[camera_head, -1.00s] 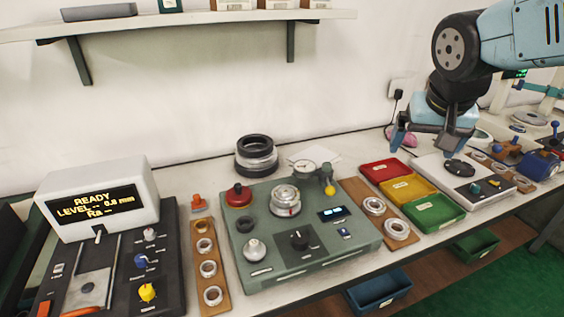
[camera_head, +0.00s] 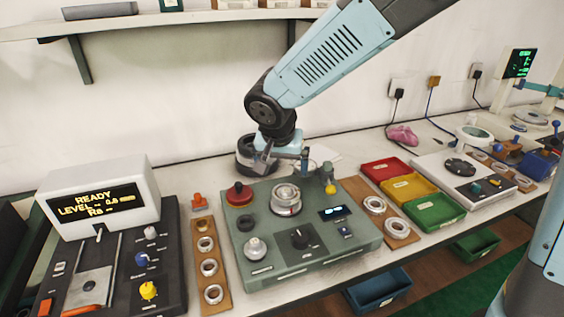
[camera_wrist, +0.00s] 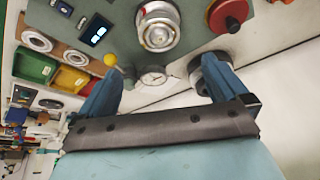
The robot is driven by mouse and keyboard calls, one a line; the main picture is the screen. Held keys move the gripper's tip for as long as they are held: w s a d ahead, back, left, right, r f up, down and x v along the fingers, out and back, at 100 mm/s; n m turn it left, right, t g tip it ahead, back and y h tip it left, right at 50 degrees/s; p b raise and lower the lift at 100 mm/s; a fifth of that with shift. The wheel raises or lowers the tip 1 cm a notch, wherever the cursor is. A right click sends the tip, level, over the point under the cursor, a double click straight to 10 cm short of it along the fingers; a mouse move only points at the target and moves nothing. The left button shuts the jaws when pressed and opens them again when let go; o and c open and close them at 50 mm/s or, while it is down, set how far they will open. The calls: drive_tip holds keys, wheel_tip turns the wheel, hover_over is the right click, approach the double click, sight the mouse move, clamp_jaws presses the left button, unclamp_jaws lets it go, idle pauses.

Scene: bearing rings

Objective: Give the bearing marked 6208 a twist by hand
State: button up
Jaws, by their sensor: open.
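No marking 6208 is legible on any bearing. A silver bearing (camera_head: 285,199) sits on the green test unit (camera_head: 270,272); it also shows at the top of the wrist view (camera_wrist: 158,27). Two ring bearings lie on the right wooden board, an upper one (camera_head: 374,205) and a lower one (camera_head: 397,229). Several smaller rings (camera_head: 209,267) lie on the left board. My gripper (camera_head: 284,162) is open and empty above the back edge of the green unit, behind the silver bearing. In the wrist view, its fingers (camera_wrist: 164,66) are wide apart, touching no bearing.
A dark ring stack (camera_head: 246,167) stands behind the unit, partly hidden by my gripper. A red knob (camera_head: 239,195), a yellow knob (camera_head: 330,187) and a dial gauge (camera_wrist: 153,76) are near. A grey display device (camera_head: 97,200) stands left; coloured trays (camera_head: 436,222) stand right.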

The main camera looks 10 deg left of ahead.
sight(286, 191)
drive_tip(key=x, duration=1.3)
drive_tip(key=shift+f, duration=0.1)
drive_tip(key=c, duration=1.2)
drive_tip(key=shift+n+y, duration=0.5)
drive_tip(key=shift+n, duration=0.6)
drive_tip(key=shift+c, duration=0.2)
drive_tip(key=shift+n+y, duration=0.4)
drive_tip(key=shift+n, duration=0.7)
drive_tip(key=shift+d, duration=0.1)
drive_tip(key=shift+w+d+n+g+y, duration=0.1)
drive_tip(key=shift+n+g+y, duration=0.3)
drive_tip(key=shift+n, duration=0.7)
